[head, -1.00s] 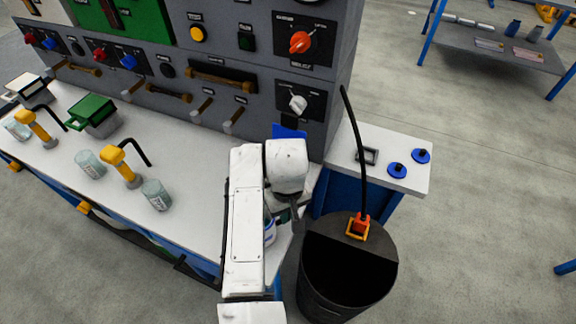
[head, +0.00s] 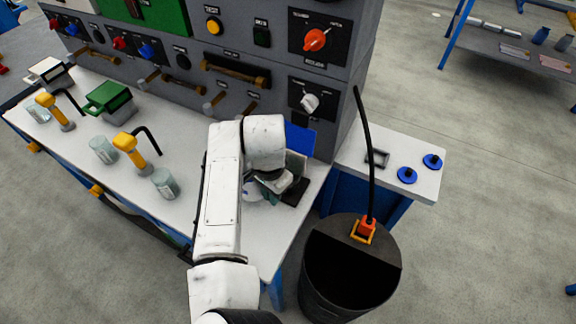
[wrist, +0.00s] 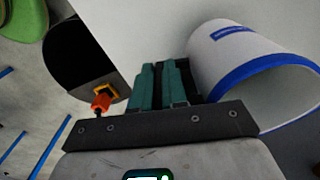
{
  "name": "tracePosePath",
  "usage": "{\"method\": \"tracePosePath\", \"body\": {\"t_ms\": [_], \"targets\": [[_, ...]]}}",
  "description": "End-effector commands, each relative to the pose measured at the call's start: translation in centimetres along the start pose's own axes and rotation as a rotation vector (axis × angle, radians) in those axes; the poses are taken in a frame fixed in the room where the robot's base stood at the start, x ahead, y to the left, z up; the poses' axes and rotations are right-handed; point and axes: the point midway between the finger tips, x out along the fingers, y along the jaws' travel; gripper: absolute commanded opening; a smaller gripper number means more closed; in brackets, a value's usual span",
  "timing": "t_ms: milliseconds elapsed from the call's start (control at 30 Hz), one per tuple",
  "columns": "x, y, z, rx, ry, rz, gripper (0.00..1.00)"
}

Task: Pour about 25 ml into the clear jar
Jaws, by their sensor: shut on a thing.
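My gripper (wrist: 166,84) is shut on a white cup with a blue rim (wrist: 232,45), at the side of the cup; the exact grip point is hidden. In the head view my gripper (head: 287,186) is over the right end of the counter, and only a small white-and-blue part of the cup (head: 251,191) shows beside my arm. The cup's contents are not visible. Clear glass jars stand on the counter to the left: one nearest my arm (head: 165,184), one in the middle (head: 103,149) and one at far left (head: 38,111).
Yellow taps with black spouts (head: 130,148) stand between the jars. A grey panel with knobs and handles (head: 240,75) rises behind the counter (head: 140,215). A black bin (head: 350,285) stands at front right. A side table (head: 420,190) holds blue discs.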

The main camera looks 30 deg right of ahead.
Motion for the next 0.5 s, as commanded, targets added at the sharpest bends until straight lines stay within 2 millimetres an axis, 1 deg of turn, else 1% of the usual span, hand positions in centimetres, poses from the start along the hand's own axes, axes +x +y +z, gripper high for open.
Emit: {"method": "tracePosePath", "body": {"t_ms": [500], "targets": [[-2.8,-5.0,0.1,0.634,-0.001,-0.002,0.00]]}}
